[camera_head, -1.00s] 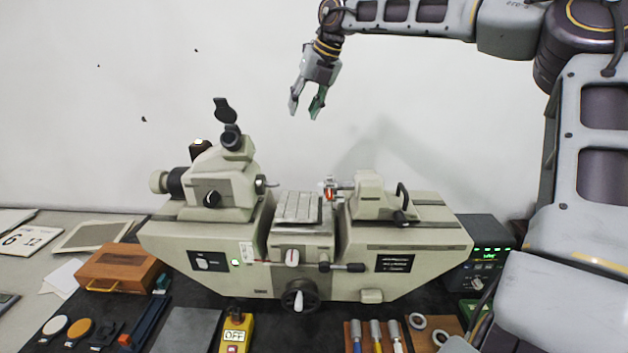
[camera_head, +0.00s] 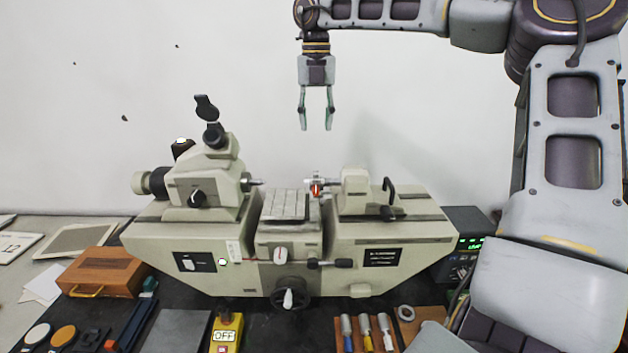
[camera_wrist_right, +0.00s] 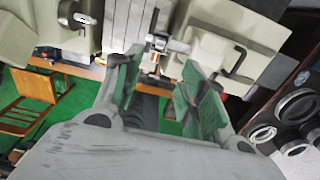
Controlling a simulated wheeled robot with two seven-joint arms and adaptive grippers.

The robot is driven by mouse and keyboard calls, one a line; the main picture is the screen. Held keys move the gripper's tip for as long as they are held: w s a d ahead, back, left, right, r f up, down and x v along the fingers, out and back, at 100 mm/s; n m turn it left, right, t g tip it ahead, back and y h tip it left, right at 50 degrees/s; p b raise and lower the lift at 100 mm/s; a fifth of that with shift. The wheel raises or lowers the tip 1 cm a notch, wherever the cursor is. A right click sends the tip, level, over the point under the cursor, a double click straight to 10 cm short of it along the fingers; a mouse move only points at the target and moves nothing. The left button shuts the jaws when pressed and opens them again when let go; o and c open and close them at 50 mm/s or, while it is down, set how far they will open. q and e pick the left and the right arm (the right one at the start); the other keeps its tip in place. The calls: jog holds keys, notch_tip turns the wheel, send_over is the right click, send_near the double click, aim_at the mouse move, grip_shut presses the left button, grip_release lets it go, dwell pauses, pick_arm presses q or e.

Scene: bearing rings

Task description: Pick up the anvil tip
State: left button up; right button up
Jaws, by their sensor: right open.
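The anvil tip appears to be the small metal piece with an orange-red part (camera_head: 316,189) on the spindle at the left end of the measuring machine's tailstock (camera_head: 356,190). It also shows in the right wrist view as a small bright piece with orange (camera_wrist_right: 154,46), between and beyond the fingertips. My right gripper (camera_head: 316,127) is open and empty, pointing down, above the anvil tip and apart from it. Its green-padded fingers (camera_wrist_right: 160,68) frame the tip in the wrist view. My left gripper is not in view.
The grey-green measuring machine (camera_head: 293,255) fills the middle, with a headstock (camera_head: 205,183) and upright eyepiece (camera_head: 212,135) at left. A grooved table (camera_head: 285,206) lies between. A wooden box (camera_head: 103,272), a yellow switch box (camera_head: 227,330) and a lit display unit (camera_head: 468,240) stand around it.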

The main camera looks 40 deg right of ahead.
send_over(316, 172)
jog(key=shift+f+p, duration=0.45)
jog(key=shift+f, duration=3.85)
jog(key=shift+f+p, duration=0.35)
jog(key=shift+f, duration=0.45)
jog(key=shift+f+p, duration=0.55)
jog(key=shift+f, duration=1.25)
grip_shut()
